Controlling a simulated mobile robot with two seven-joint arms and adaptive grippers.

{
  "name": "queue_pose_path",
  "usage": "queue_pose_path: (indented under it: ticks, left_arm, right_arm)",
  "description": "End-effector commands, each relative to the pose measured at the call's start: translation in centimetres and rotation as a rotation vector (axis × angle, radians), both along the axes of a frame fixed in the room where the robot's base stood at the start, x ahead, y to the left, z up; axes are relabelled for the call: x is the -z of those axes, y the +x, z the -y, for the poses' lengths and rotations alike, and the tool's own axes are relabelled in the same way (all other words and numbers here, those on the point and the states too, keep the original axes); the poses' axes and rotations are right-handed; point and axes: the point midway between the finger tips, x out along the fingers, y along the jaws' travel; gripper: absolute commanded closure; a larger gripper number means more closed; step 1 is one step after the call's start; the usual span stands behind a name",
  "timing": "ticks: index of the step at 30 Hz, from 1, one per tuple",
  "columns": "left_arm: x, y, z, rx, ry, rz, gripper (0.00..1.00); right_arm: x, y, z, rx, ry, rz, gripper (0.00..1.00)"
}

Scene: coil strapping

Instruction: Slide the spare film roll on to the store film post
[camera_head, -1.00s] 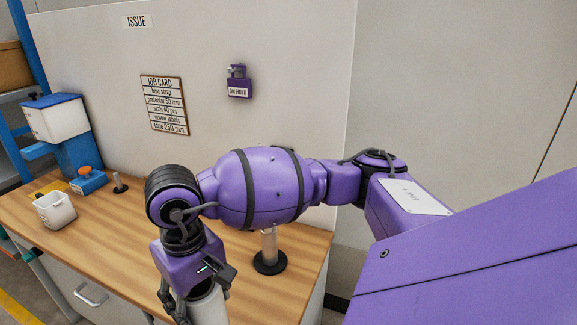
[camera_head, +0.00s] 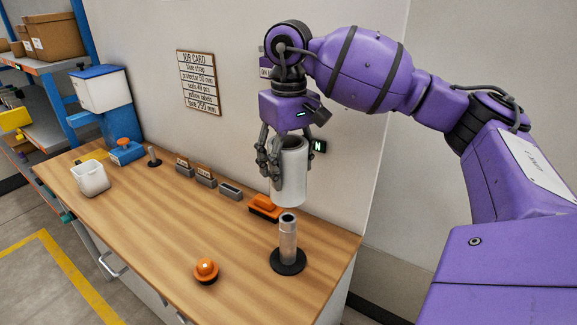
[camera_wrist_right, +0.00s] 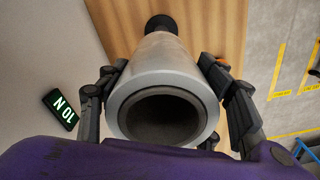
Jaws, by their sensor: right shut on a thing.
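The spare film roll (camera_head: 289,175) is a white hollow cylinder, held upright in the air. My right gripper (camera_head: 272,165) is shut on it, with fingers on both sides of its wall. In the right wrist view the roll (camera_wrist_right: 165,68) shows its dark open bore, and my gripper fingers (camera_wrist_right: 165,95) flank it. The store film post (camera_head: 288,240) is a grey upright tube on a round black base, on the bench. Its top is uncovered, just below the roll in the head view. The post's black base (camera_wrist_right: 161,22) shows beyond the roll in the wrist view. My left gripper is out of view.
An orange-topped item (camera_head: 265,207) lies behind the post, and an orange button (camera_head: 206,270) is in front. Grey bins (camera_head: 205,180), a short post (camera_head: 153,157) and a white tub (camera_head: 90,177) stand further left. The middle of the wooden bench (camera_head: 150,215) is clear.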

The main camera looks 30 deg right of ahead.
Motion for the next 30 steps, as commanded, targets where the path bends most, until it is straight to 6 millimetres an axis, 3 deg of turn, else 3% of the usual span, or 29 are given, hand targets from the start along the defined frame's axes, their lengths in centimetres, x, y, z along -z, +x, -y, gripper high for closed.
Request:
queue_pose_path:
  ticks: [17, 30]
  left_arm:
    - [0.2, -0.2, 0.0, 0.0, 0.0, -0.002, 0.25]
    - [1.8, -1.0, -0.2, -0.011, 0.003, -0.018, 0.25]
  right_arm:
    - [0.4, -0.2, -0.1, -0.047, 0.002, -0.001, 1.0]
    - [4.1, -0.2, -0.1, -0.046, 0.001, -0.005, 1.0]
